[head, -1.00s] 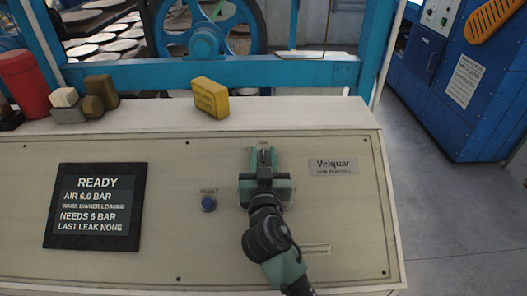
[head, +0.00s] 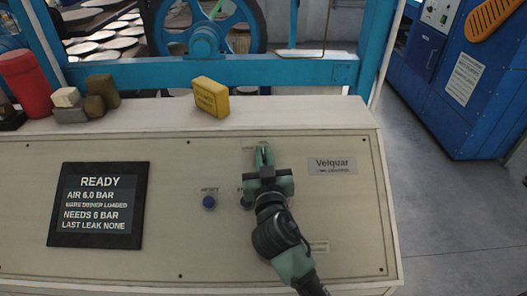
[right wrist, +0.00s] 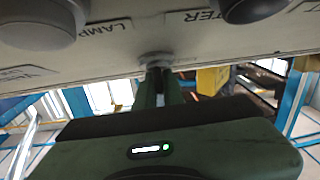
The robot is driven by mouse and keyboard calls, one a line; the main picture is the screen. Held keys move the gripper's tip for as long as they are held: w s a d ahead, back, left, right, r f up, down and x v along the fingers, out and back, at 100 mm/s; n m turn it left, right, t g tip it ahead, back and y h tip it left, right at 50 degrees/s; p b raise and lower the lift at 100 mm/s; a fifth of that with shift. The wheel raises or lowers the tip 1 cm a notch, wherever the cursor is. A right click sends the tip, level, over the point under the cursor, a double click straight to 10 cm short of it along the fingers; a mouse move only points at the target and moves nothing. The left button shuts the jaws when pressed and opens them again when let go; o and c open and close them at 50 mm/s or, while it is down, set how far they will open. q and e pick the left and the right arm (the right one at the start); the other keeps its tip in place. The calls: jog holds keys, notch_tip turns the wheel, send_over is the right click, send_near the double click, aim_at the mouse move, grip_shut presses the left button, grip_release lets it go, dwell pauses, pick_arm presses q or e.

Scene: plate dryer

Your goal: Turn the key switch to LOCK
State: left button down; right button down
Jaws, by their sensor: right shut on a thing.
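The key switch is on the sloped beige control panel (head: 228,240), right of the middle. In the head view my right gripper (head: 264,152) covers most of it. In the right wrist view its round collar (right wrist: 158,60) shows on the panel, at the tips of my right gripper (right wrist: 160,84). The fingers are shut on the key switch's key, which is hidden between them. I cannot tell which position the key points to; the small lettering above it is too faint to read. My left gripper is not in view.
A blue button (head: 209,202) sits left of the gripper, and a dark screen (head: 99,205) reading READY is farther left. A yellow block (head: 210,96), dark blocks and a red container (head: 25,83) stand on the ledge. Two dark round knobs show close by in the right wrist view.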

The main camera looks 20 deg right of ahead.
jog(key=n+g+y+p, duration=0.1)
jog(key=n+y+p, duration=0.4)
jog(key=p, duration=0.1)
jog(key=n+g+y+p, duration=0.1)
jog(key=n+y+p, duration=0.4)
jog(key=n+p, duration=0.1)
jog(key=shift+d+r+g, duration=0.15)
jog(key=shift+r+g, duration=0.05)
jog(key=shift+g, duration=0.1)
jog(key=shift+f+n+g+y+p, duration=0.2)
jog(key=shift+n+g+y+p, duration=0.75)
jog(key=shift+n+p, duration=0.25)
jog(key=shift+y, duration=0.25)
jog(key=shift+f+n+g, duration=0.15)
jog(key=shift+n+g, duration=0.1)
jog(key=shift+n, duration=0.15)
jog(key=c, duration=1.5)
grip_release()
